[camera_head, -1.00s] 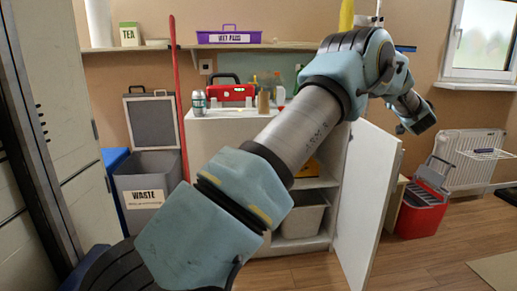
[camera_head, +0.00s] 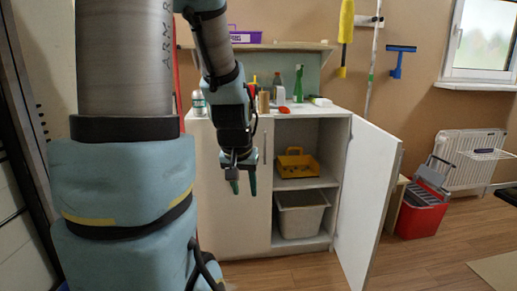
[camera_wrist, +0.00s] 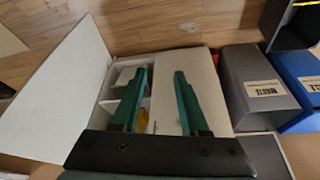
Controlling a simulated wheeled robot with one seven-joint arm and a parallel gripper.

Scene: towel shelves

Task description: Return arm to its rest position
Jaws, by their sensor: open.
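My gripper (camera_head: 242,187) hangs with its fingers pointing down in the head view, in front of the white cabinet (camera_head: 229,200). Its two green fingers are apart and nothing is between them. In the wrist view my gripper (camera_wrist: 159,98) also shows open and empty, above the cabinet and its open door (camera_wrist: 62,88). My arm runs up the left side of the head view, large and close to the camera, and hides part of the scene there.
The cabinet door (camera_head: 368,200) stands open to the right. Inside are a yellow caddy (camera_head: 297,166) and a pale bin (camera_head: 300,222). Bottles, including a green one (camera_head: 298,84), stand on top. A red cooler-like box (camera_head: 422,212) is on the floor. Grey (camera_wrist: 258,88) and blue bins (camera_wrist: 298,82) stand beside the cabinet.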

